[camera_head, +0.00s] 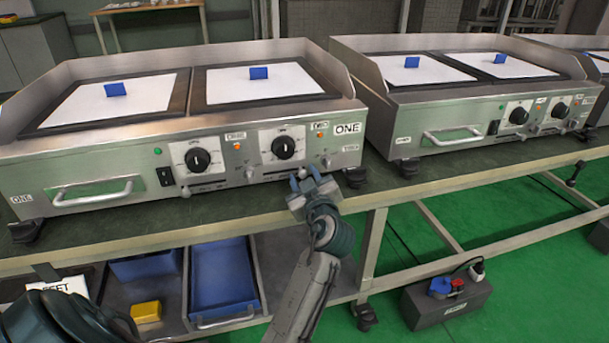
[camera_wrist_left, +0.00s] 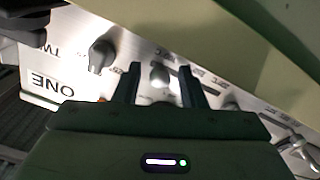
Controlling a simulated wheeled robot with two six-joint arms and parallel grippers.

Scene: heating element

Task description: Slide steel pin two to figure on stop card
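My left gripper (camera_head: 309,180) is at the front panel of the near griddle marked ONE (camera_head: 345,129), by the right-hand slot under the right black dial. In the left wrist view my left gripper (camera_wrist_left: 160,75) has its fingers apart. A round steel pin head (camera_wrist_left: 159,76) shows between them with a gap on each side. In the head view the pin by the gripper is partly hidden. Another steel pin (camera_head: 186,191) sits at the left-hand slot under the left dial. I cannot read a figure on any stop card. My right gripper is not in view.
Black dials (camera_head: 284,147) and a bar handle (camera_head: 93,193) stick out of the panel. White sheets with blue blocks (camera_head: 259,73) lie on the plates. A second griddle (camera_head: 480,100) stands to the right. Below are a blue tray (camera_head: 222,278) and a yellow block (camera_head: 146,312).

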